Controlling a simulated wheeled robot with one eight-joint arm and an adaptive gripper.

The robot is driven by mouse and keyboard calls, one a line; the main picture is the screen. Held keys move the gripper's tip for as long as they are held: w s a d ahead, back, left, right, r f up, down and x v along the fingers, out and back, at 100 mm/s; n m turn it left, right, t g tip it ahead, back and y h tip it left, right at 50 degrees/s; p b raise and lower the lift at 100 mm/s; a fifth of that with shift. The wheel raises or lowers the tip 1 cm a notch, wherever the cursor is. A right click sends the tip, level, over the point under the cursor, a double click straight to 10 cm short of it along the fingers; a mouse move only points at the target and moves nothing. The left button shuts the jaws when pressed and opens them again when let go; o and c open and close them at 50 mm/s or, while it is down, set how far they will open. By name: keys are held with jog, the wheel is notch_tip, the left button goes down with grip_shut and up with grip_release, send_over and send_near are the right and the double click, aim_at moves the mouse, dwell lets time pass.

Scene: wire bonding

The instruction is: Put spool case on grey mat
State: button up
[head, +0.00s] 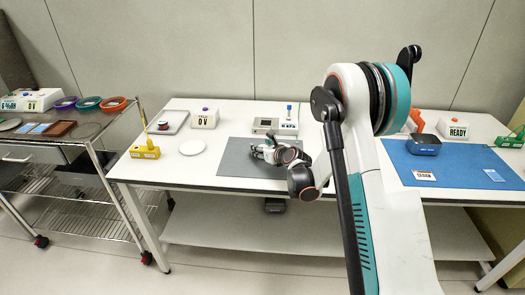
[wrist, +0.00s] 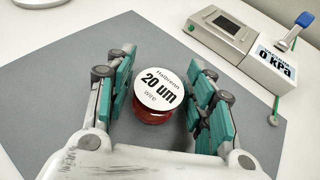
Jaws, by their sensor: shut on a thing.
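The case looks upright, label facing the camera. The grey mat (wrist: 62,85) lies below it; whether the case touches the mat I cannot tell. In the head view my gripper (head: 262,151) is low over the grey mat (head: 235,174), and the case cannot be made out there.
Behind the mat stand a kPa gauge box (head: 289,121) and a grey device (head: 265,125). A blue mat (head: 455,168) with a dark blue box (head: 424,145) is to the right. The mat's left part is clear.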

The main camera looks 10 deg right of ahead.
jog(key=shift+r, duration=0.1)
jog(key=o, duration=1.2)
jog(key=shift+c, duration=0.2)
